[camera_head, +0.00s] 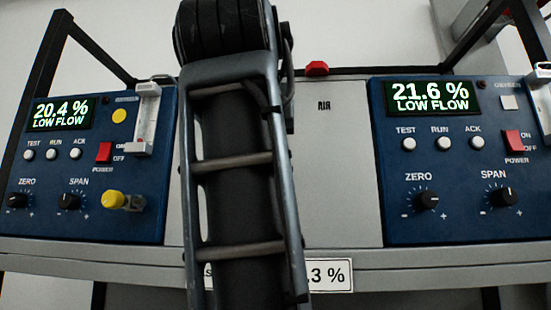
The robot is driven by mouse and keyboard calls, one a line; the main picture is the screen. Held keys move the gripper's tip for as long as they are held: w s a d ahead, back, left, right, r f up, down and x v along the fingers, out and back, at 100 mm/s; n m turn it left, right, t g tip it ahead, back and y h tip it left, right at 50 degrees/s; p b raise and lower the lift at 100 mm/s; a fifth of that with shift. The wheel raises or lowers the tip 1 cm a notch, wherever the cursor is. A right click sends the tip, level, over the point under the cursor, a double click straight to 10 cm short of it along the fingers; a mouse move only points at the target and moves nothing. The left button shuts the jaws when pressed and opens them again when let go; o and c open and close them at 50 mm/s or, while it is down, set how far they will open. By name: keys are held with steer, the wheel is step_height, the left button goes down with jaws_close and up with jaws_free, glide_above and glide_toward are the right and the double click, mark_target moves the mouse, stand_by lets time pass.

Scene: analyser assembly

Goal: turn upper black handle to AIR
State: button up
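The upper black handle does not show; my arm covers the middle of the picture in front of the grey centre panel (340,170). A small dark label (324,105) on that panel, right of my arm, seems to read AIR. A red part (317,68) sits at the top edge of the panel, close to my arm. My gripper is not in view, so its distance from the handle cannot be told.
A blue analyser (95,165) on the left reads 20.4 % LOW FLOW. Another blue analyser (465,160) on the right reads 21.6 % LOW FLOW. Both carry knobs and red power switches. A white label (331,275) ending in .3 % is partly hidden below.

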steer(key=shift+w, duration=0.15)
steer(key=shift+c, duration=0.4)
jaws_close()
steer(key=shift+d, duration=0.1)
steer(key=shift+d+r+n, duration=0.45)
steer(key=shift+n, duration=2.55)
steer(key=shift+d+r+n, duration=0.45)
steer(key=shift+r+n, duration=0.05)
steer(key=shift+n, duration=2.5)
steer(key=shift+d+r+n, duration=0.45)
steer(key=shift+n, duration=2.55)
